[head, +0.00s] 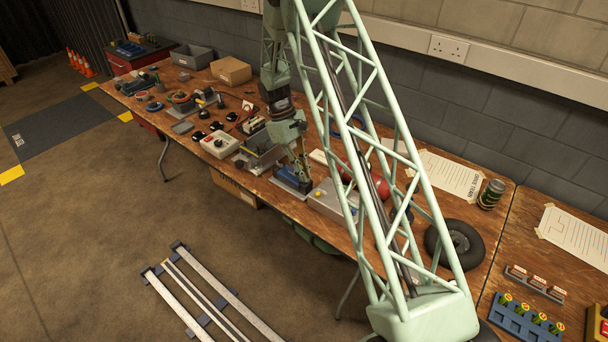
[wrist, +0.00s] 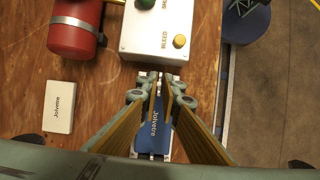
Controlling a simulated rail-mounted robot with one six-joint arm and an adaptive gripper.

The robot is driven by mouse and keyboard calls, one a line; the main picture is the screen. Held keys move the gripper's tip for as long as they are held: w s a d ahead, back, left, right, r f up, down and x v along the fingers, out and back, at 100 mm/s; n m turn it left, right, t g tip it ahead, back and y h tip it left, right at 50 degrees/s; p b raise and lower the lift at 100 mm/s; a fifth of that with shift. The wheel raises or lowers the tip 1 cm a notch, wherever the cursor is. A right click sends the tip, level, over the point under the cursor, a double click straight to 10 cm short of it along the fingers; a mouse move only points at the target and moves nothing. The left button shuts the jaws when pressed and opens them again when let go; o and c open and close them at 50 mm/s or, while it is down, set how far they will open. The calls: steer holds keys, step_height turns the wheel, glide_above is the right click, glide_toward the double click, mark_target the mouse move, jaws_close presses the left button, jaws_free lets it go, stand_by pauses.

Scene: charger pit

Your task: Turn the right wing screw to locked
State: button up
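My gripper (wrist: 160,80) points down over a blue block (wrist: 156,132) marked "Jolvetre" on a pale base. Its fingertips are close together at the block's end nearest a light grey box; whether anything is between them is unclear. In the head view my gripper (head: 301,164) is over the same blue block (head: 290,179). I cannot make out a wing screw, or any locked mark, in either view; my fingers hide part of the block's end.
A red cylinder (wrist: 75,35) and a white card (wrist: 60,107) lie left. The table edge is close on the right. A black wheel (head: 455,244) lies farther along the bench.

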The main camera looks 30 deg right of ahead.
steer(key=o, duration=0.3)
steer(key=shift+r, duration=0.1)
steer(key=shift+v, duration=5.9)
